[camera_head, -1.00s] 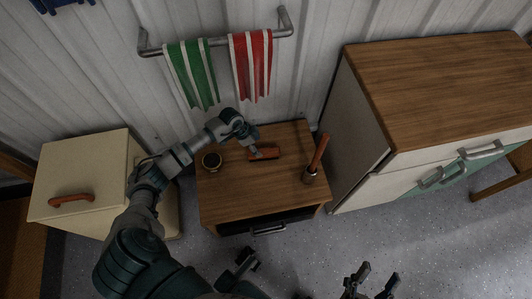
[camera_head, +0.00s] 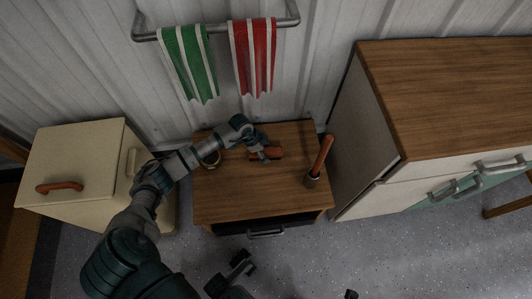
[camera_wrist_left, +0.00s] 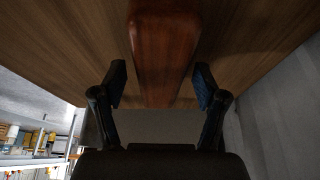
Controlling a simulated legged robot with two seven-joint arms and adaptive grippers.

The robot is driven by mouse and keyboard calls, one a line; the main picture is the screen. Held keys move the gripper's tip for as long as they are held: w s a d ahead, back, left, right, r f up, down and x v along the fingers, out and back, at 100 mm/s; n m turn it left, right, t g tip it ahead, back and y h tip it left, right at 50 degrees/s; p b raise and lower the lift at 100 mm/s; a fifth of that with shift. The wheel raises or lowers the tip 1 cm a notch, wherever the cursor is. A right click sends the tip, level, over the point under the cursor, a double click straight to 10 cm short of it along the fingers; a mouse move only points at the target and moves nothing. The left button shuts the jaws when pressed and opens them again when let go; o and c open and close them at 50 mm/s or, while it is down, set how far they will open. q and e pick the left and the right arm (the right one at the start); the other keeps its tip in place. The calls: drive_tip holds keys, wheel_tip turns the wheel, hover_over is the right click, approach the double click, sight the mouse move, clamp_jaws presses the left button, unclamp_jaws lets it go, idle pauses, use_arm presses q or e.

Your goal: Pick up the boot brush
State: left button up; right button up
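The boot brush (camera_head: 276,152), a reddish-brown wooden block, lies on the small wooden cabinet top (camera_head: 235,200). My left gripper (camera_head: 264,156) is at the brush and hides part of it. In the left wrist view the brush (camera_wrist_left: 165,50) lies between the two fingers of my left gripper (camera_wrist_left: 160,86). The fingers are open, with a narrow gap on the left side; contact on the right side is unclear. Only a dark tip of my right gripper (camera_head: 351,294) shows at the bottom edge of the head view.
A holder with an upright orange-brown handle (camera_head: 322,155) stands right of the brush. A round brass-rimmed item (camera_head: 211,158) is partly behind my left arm. A cream box (camera_head: 75,165) is at left, a larger wood-topped cabinet (camera_head: 450,95) at right. Towels (camera_head: 187,62) hang behind.

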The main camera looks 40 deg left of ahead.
use_arm(q)
drive_tip(key=c, duration=1.1)
drive_tip(key=shift+a+f, duration=0.1)
